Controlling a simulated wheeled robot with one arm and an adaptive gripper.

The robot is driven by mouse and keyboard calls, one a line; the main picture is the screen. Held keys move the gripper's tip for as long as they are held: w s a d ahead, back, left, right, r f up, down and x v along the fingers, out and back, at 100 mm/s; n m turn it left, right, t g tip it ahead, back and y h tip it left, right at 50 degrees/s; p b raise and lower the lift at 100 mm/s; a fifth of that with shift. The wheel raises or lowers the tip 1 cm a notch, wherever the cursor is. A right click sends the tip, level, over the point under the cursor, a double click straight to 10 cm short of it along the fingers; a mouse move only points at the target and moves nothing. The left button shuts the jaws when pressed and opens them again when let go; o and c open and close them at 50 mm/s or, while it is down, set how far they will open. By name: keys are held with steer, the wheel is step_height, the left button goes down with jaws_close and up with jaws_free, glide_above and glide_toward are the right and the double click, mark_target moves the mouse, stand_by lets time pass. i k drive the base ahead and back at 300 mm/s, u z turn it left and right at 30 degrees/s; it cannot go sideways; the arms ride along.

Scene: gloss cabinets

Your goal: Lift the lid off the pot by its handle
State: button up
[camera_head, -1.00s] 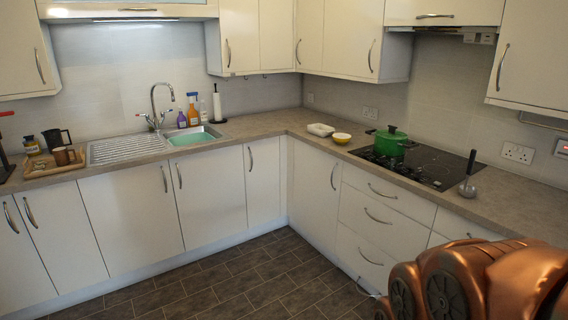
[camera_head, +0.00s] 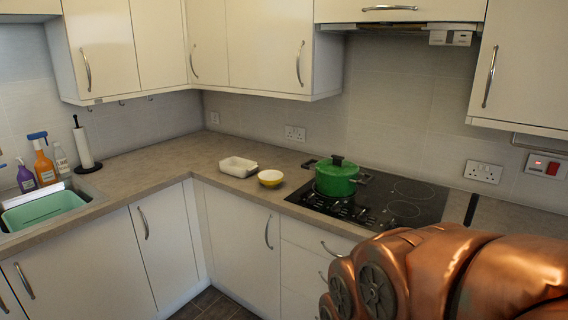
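A green pot (camera_head: 337,182) stands on the left part of the black hob (camera_head: 413,208). Its green lid (camera_head: 338,165) is on, with a dark handle (camera_head: 337,159) on top. Dark side handles stick out left and right of the pot. My copper-coloured arm fills the lower right of the head view and hides part of the worktop and lower cabinets. My gripper is outside the view.
A white dish (camera_head: 238,167) and a yellow-and-white bowl (camera_head: 270,178) sit left of the hob. A sink with a green basin (camera_head: 43,210), several bottles and a paper towel holder (camera_head: 84,148) are at far left. The range hood (camera_head: 400,30) hangs above the hob.

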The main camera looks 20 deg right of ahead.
mark_target(337, 164)
steer(key=z, duration=0.2)
steer(key=i, duration=1.8)
steer(key=z, duration=0.2)
